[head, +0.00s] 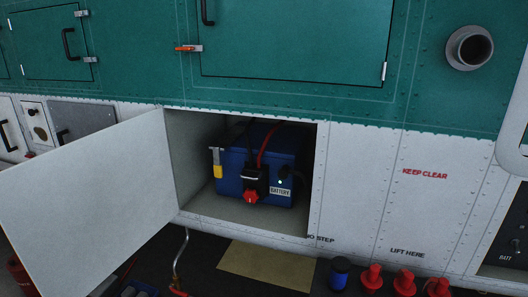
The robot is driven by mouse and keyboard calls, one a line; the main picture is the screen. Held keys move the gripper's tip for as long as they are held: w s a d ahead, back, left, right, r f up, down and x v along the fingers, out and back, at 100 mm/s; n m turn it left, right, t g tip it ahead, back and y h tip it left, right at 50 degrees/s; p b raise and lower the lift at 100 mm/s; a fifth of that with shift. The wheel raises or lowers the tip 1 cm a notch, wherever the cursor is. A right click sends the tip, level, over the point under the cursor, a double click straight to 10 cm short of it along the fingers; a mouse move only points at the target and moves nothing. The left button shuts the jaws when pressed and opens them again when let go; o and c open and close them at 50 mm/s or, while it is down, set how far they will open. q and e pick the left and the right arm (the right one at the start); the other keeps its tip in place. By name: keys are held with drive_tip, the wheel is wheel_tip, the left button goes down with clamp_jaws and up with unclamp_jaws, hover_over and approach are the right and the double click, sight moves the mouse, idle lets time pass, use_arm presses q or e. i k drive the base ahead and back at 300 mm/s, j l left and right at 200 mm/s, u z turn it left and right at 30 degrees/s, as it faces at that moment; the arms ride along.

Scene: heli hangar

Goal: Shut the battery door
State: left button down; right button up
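The battery door (88,203) is a white panel in the head view, swung wide open to the left of its bay. It is hinged at the left edge of the opening. The battery bay (190,150) is open and shows its pale inner walls. A blue battery (228,175) sits inside, with a red knob on a black connector, red and black cables, a yellow tag and a label reading BATTERY. Neither of my grippers shows in the head view.
A round pipe (469,48) juts out at upper right. Below the bay lie a tan mat (268,263), a blue can (339,273) and several red plugs (372,277).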

sight(74, 213)
drive_tip(key=i+j+z, duration=0.2)
drive_tip(key=j+z, duration=0.15)
drive_tip(key=j, duration=0.85)
drive_tip(key=j+z, duration=0.4)
drive_tip(key=j, duration=0.8)
drive_tip(key=k+j+z, duration=0.1)
drive_tip(key=j+z, duration=0.25)
drive_tip(key=j, duration=0.85)
